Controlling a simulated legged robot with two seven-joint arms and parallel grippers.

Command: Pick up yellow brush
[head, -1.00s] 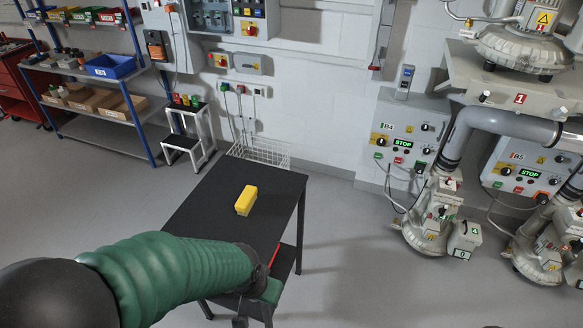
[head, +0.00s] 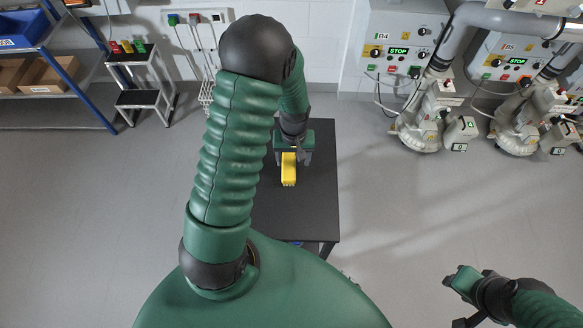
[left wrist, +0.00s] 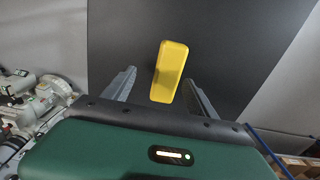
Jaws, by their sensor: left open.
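The yellow brush (head: 289,172) is a block-like piece lying on the black table. My left gripper (head: 293,158) is over the table at the brush's far end and partly covers it from above. In the left wrist view the brush (left wrist: 171,72) shows between the two grey fingers of the left gripper (left wrist: 160,78), which are apart with gaps on both sides. Whether the fingers are level with the brush is hard to tell. My right gripper (head: 462,292) is at the lower right, away from the table, with its jaw state unclear.
The black table (head: 318,205) is otherwise bare where it shows. A small step stand (head: 140,85) and a shelf rack (head: 55,75) stand at the left. Tube blower machines (head: 425,125) stand at the upper right. Open grey floor lies around the table.

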